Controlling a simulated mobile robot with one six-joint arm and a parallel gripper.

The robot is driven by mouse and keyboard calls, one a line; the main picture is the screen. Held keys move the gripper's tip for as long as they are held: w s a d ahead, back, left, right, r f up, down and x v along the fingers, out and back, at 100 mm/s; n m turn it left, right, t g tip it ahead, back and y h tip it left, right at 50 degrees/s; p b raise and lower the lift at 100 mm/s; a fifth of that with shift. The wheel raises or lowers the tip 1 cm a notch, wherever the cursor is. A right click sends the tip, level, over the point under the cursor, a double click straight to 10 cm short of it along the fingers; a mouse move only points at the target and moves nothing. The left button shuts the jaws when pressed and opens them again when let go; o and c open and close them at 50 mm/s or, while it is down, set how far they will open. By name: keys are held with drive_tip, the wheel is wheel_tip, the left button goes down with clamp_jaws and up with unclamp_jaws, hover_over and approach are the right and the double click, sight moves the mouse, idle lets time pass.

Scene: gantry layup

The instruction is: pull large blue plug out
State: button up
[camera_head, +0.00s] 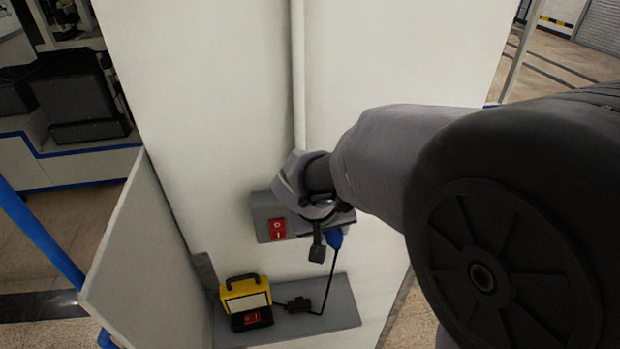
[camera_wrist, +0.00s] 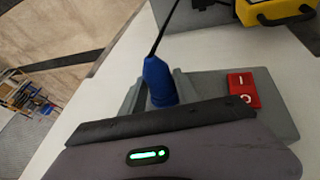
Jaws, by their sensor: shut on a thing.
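The large blue plug (camera_head: 334,239) is at the right end of a grey outlet box (camera_head: 263,217) on the white wall panel. In the wrist view the blue plug (camera_wrist: 158,82) stands just beyond my gripper's dark edge, with a black cord running up from it. My gripper (camera_head: 318,218) is at the box, shut on the plug. The fingertips are mostly hidden, and I cannot tell whether the plug is still seated in its socket. A red rocker switch (camera_head: 278,229) is on the box, left of the plug; it also shows in the wrist view (camera_wrist: 244,90).
A yellow work lamp (camera_head: 246,299) stands on a grey shelf (camera_head: 340,305) below the box. The black cord (camera_head: 329,285) hangs from the plug to the shelf. A white side panel (camera_head: 140,260) bounds the left. A vertical conduit (camera_head: 298,80) runs above the box.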

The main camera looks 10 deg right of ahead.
clamp_jaws()
drive_tip(key=shift+s+b, duration=0.5)
drive_tip(key=shift+s, duration=0.95)
drive_tip(key=shift+s+b, duration=0.7)
drive_tip(key=shift+s, duration=1)
